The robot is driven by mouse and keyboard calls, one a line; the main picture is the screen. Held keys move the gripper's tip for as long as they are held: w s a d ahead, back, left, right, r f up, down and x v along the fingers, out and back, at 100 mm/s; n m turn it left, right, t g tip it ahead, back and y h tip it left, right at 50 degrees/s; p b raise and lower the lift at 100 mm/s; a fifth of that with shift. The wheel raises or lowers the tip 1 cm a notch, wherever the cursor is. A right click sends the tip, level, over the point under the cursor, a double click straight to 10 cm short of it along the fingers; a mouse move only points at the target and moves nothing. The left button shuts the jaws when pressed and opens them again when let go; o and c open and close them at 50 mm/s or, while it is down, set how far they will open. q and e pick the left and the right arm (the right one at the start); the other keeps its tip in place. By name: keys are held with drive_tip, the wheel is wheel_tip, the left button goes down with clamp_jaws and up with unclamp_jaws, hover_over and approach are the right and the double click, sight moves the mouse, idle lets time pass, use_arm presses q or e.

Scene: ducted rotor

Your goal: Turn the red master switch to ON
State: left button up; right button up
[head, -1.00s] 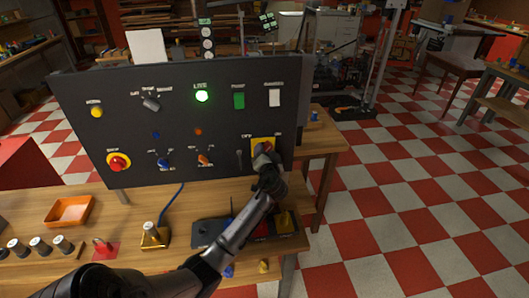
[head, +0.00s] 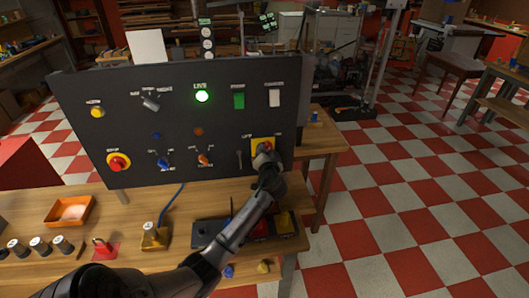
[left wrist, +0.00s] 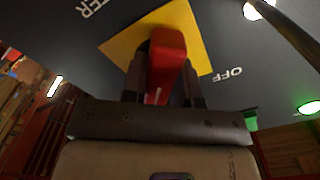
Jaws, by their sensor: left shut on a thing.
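The red master switch handle (left wrist: 167,58) stands on a yellow plate (left wrist: 122,47) in the left wrist view. The plate also shows near the lower right of the dark panel in the head view (head: 256,142). My left gripper (head: 264,149) is at the switch and shut on its red handle, with a dark finger on each side in the left wrist view (left wrist: 163,90). The OFF label (left wrist: 228,75) is to the right of the plate there. No ON label is readable, and the gripper hides much of the handle in the head view. My right gripper is not in view.
An orange tray (head: 68,212) and small parts lie on the wooden bench below.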

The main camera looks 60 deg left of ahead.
use_arm(q)
drive_tip(key=shift+m+p, duration=0.4)
drive_tip(key=shift+m, duration=0.1)
drive_tip(key=o, duration=0.9)
drive_tip(key=shift+d, duration=0.1)
drive_tip(key=v, duration=1.3)
drive_tip(key=shift+s+d, duration=0.2)
drive_tip(key=shift+d, duration=0.1)
